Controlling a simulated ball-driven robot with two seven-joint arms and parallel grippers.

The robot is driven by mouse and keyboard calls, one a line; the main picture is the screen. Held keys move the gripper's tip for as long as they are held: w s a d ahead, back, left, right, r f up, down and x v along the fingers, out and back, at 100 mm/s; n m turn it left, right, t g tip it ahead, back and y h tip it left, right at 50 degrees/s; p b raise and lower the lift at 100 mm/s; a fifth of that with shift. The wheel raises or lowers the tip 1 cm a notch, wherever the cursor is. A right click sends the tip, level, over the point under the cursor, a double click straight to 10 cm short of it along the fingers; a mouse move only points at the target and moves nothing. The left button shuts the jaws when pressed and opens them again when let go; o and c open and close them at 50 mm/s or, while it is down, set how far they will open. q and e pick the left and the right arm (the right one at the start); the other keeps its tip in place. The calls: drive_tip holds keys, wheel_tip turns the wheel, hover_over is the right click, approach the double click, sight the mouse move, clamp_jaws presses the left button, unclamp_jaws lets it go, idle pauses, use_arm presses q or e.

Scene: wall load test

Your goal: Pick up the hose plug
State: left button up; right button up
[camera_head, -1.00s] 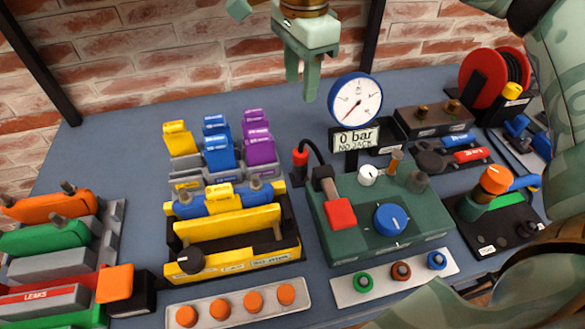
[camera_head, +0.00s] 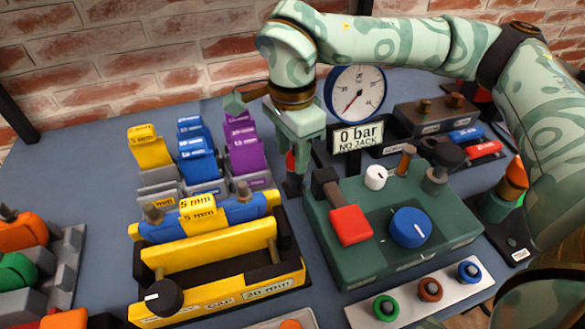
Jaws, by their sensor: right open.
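The hose plug (camera_head: 290,161) is the red piece upright in a small black holder (camera_head: 293,186), left of the green pump box (camera_head: 370,258). My right gripper (camera_head: 302,166) points down over the plug, with its pale green fingers open. One finger covers much of the plug, so I cannot tell whether the fingers touch it or stand on both sides of it. The black hose is hidden behind the gripper. My left gripper is not in view.
The gauge (camera_head: 355,93) and the "0 bar NO JACK" display (camera_head: 358,137) stand close right of the gripper. Purple blocks (camera_head: 246,155) and a yellow gap fixture (camera_head: 220,288) are to the left. A button strip (camera_head: 425,292) lies in front.

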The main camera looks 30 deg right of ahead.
drive_tip(key=f+b, duration=0.1)
drive_tip(key=f, duration=0.3)
drive_tip(key=shift+d+f+b, duration=0.2)
drive_tip(key=shift+b, duration=0.15)
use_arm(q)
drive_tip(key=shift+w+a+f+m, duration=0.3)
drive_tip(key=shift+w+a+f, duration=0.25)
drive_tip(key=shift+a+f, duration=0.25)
use_arm(e)
drive_tip(key=shift+r, duration=0.15)
drive_tip(key=c, duration=0.8)
use_arm(q)
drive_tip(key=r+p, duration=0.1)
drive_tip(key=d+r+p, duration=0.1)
drive_tip(key=p, duration=0.1)
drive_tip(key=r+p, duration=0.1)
drive_tip(key=p, duration=0.1)
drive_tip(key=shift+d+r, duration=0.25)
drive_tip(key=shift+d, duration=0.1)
use_arm(e)
wheel_tip(320, 180, up, 10)
drive_tip(key=shift+r, duration=0.1)
drive_tip(key=shift+c, duration=0.2)
